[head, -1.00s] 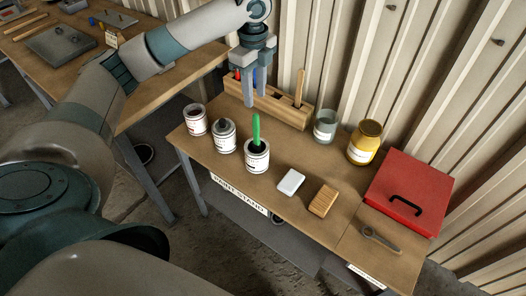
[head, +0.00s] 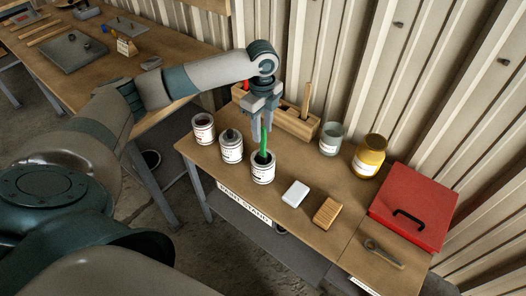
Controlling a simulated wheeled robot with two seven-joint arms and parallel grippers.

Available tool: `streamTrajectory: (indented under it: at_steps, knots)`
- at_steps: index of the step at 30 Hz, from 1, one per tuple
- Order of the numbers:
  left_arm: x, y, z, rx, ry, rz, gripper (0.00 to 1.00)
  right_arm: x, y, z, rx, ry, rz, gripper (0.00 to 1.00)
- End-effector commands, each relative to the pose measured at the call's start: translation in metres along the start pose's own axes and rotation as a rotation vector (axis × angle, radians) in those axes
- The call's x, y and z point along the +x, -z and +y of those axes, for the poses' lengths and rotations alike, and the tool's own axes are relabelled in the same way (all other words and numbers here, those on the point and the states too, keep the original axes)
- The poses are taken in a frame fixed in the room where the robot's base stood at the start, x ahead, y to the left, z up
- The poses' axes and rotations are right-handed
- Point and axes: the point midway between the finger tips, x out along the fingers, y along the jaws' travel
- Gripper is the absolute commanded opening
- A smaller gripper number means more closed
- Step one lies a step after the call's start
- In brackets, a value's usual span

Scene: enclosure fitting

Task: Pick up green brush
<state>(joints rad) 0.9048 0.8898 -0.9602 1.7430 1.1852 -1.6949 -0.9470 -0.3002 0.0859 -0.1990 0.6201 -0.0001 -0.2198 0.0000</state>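The green brush (head: 264,141) stands upright in a white-labelled can (head: 262,170) near the front of the small table. Only its green handle shows; its lower end is hidden inside the can. My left gripper (head: 261,138) points down over the can, with its fingers around or beside the upper part of the handle. The fingers look apart, and I cannot tell whether they touch the handle. My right gripper is not in view.
Two more cans, (head: 231,150) and (head: 204,130), stand left of the brush's can. A wooden rack (head: 293,124) is behind.

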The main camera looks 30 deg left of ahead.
Motion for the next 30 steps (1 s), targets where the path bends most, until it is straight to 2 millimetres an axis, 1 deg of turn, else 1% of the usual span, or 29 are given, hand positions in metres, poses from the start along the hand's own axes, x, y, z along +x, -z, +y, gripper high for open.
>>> streamTrajectory:
  at_steps: [1,6,9,15,22,26,30]
  knots:
    - [0.007,0.0,0.001,-0.001,-0.004,0.0,0.33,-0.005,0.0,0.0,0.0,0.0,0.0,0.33]
    - [0.026,0.0,0.0,-0.002,-0.002,0.0,0.33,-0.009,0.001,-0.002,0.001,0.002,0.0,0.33]
    - [0.03,0.0,0.0,-0.001,0.0,0.0,0.33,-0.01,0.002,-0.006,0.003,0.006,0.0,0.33]
    - [0.031,0.0,0.0,0.0,0.001,0.0,0.33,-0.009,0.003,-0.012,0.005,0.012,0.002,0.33]
    - [0.034,0.001,0.0,0.0,-0.001,0.0,0.33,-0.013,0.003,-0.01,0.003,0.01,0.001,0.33]
    - [0.045,0.001,-0.001,0.0,-0.003,0.001,0.33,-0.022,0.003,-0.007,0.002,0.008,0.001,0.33]
    - [0.064,0.001,-0.002,-0.002,-0.003,0.0,0.33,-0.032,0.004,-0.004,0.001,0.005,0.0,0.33]
